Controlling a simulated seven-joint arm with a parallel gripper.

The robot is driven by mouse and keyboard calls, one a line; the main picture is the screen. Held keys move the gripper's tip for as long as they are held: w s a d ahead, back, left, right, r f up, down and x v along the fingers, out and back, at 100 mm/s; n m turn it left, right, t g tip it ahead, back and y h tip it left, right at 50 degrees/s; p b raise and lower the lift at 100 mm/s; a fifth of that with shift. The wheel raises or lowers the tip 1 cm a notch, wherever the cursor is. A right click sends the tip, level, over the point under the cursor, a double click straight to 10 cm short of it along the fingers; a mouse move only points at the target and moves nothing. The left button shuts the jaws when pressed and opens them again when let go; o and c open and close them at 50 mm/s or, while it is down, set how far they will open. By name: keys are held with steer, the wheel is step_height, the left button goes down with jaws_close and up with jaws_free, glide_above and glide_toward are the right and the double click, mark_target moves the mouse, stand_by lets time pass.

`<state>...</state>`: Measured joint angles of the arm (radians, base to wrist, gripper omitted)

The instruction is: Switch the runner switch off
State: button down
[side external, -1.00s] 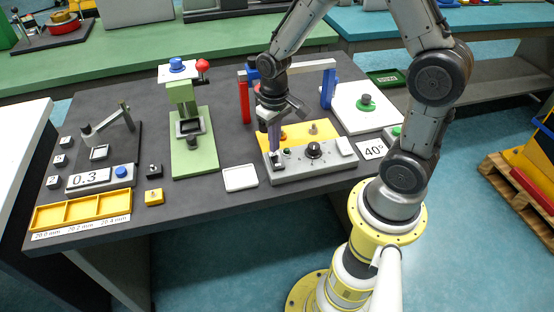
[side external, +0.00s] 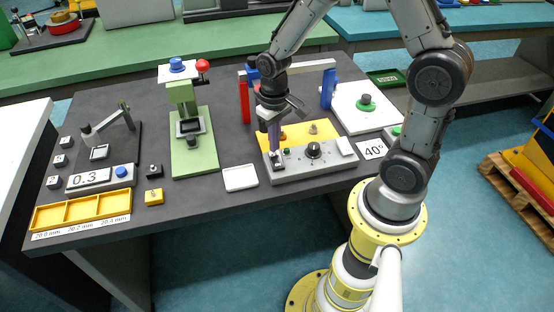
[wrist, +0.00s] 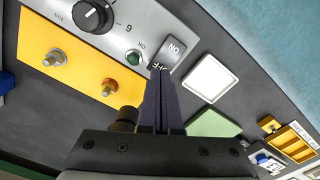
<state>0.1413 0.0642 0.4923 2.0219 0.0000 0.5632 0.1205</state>
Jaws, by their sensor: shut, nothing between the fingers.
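The runner switch (wrist: 171,52) is a dark rocker marked ON and OFF at the end of the grey control panel (wrist: 150,18). In the side view the switch (side external: 279,161) is at the panel's left end, partly hidden by my fingers. My gripper (wrist: 161,72) is shut and empty, with its dark fingertips right at the OFF half and partly covering that label. The ON half is clear of the fingers. I cannot tell whether the tips touch the rocker or which way it is tilted. My gripper (side external: 275,151) points down at the switch in the side view.
A green OK lamp (wrist: 133,56) and a black dial knob (wrist: 92,15) sit beside the switch. A yellow plate (wrist: 62,57) with bolts lies behind the panel. A white tray (side external: 240,178) lies left of the panel. A 40° card (side external: 372,150) lies to the right.

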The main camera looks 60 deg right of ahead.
mark_target(274, 154)
steer(key=shift+f, duration=1.05)
stand_by(1.0)
steer(key=shift+r, duration=3.55)
steer(key=shift+r, duration=0.15)
step_height(274, 154, up, 7)
steer(key=a+t, duration=0.2)
steer(key=s+a+r+n+t, duration=0.1)
steer(key=s+r, duration=0.2)
steer(key=s, duration=0.4)
steer(key=s+a+r+n+t, duration=0.1)
steer(key=s+r+t, duration=0.1)
steer(key=s+r, duration=0.2)
steer(key=s, duration=0.3)
steer(key=shift+s+a+r+n+t, duration=0.2)
steer(key=shift+s+n+t, duration=0.1)
steer(key=shift+n, duration=0.1)
